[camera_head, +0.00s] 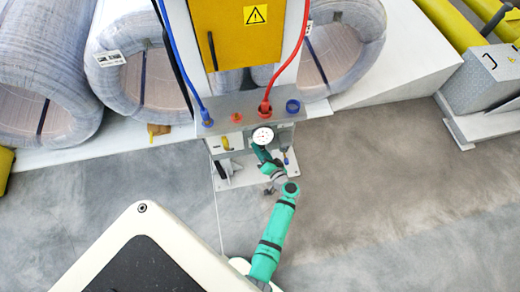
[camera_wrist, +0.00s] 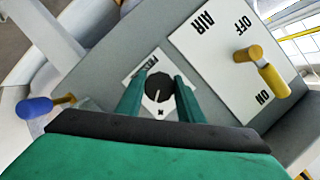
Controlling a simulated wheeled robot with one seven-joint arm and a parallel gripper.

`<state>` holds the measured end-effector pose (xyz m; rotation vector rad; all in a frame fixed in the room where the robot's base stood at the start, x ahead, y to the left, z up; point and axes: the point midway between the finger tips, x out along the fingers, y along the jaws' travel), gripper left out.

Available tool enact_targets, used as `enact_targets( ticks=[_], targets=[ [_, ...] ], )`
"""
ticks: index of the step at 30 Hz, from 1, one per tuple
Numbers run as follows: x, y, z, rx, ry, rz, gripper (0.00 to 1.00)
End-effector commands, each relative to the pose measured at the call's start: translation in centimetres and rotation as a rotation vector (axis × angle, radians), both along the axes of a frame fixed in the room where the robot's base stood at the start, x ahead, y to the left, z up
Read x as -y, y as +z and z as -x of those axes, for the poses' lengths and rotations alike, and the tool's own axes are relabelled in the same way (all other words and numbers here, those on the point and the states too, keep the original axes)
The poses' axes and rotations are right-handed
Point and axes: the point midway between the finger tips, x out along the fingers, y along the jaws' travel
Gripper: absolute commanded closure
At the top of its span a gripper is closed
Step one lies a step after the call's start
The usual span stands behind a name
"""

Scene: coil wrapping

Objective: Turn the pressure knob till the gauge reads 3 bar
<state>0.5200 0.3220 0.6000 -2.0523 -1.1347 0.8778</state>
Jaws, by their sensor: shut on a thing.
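The black pressure knob (camera_wrist: 159,88) is on a white label plate in the wrist view, with a pale pointer mark on it. My gripper (camera_wrist: 158,84) is shut on the knob, one green finger on each side. The round white gauge (camera_head: 263,136) is at the front of the grey panel in the head view, and its needle is too small to read. My gripper in the head view (camera_head: 262,154) is just below the gauge, and the knob is hidden there.
A yellow air valve handle (camera_wrist: 264,70) sits on a plate marked OFF and ON. A blue-handled part (camera_wrist: 38,106) is at the left. Blue (camera_head: 180,60) and red (camera_head: 292,65) hoses run to the panel (camera_head: 225,107). Wrapped coils (camera_head: 130,60) stand behind.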

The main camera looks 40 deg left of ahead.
Motion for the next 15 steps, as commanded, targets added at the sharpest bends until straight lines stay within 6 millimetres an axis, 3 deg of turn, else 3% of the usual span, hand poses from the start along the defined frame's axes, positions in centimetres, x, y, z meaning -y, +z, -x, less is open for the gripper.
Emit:
enact_targets(
  ticks=[15],
  targets=[
    [0.23,-0.21,-0.13,-0.371,-0.006,-0.312,0.88]
  ],
)
